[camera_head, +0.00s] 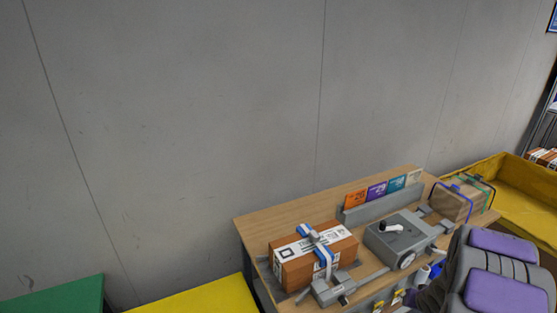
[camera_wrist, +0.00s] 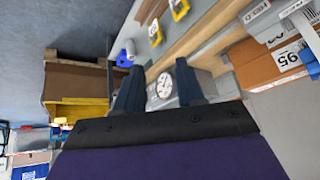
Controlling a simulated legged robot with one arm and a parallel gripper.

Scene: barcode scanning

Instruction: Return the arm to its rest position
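My gripper (camera_wrist: 159,80) shows in the wrist view as two dark fingers standing apart above a black and purple body. It is open, and nothing is held between the fingers. A round white dial (camera_wrist: 165,86) on a grey device shows in the gap behind them. In the head view, grey and purple parts (camera_head: 505,270) at the lower right look like my arm, but I cannot be sure. My fingers cannot be made out there.
A wooden desk (camera_head: 290,219) bears an orange-brown labelled box (camera_head: 291,268) with a blue-and-white item on it, a grey device (camera_head: 396,232) and a colored card rack (camera_head: 382,205). A strapped parcel (camera_head: 452,202) stands at the right end. Yellow (camera_head: 515,190) and green (camera_head: 60,303) surfaces flank the desk.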

